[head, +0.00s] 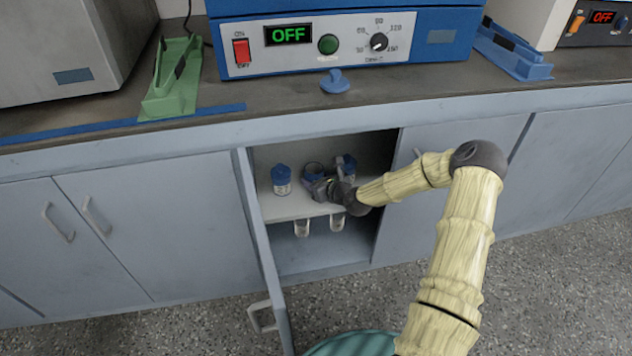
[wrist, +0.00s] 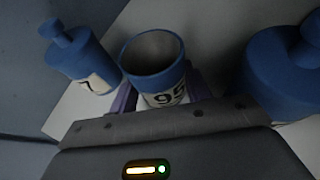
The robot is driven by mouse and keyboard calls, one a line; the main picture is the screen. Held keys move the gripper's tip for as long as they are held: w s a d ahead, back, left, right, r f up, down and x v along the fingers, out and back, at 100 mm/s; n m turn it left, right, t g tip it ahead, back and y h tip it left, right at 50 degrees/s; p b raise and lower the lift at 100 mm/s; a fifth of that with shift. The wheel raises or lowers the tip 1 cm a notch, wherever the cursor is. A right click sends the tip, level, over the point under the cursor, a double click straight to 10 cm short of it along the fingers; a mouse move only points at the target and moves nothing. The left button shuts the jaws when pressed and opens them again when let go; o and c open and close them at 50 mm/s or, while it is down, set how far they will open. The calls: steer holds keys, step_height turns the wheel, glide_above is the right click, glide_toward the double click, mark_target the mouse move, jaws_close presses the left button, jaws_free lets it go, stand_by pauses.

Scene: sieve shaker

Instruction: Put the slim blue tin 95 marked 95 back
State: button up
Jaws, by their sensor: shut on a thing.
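The slim blue tin (wrist: 152,72) is open-topped and looks empty, with a white label reading 95 in the wrist view. My gripper (wrist: 158,95) is shut on it, with purple fingers on both sides. In the head view my gripper (head: 318,188) is inside the open cabinet, over the shelf (head: 295,209). The tin (head: 312,168) is partly hidden there by my gripper. I cannot tell whether its base touches the shelf.
A blue-capped container (head: 281,181) stands left of the tin, and another blue one (head: 349,166) stands to its right. Both flank it closely in the wrist view. Clear vessels (head: 302,228) show below the shelf. The cabinet door (head: 262,240) stands open on the left.

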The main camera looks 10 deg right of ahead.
steer(key=shift+f, duration=0.1)
steer(key=o, duration=1)
steer(key=p+v, duration=0.4)
steer(key=v, duration=0.8)
steer(key=shift+d, duration=0.1)
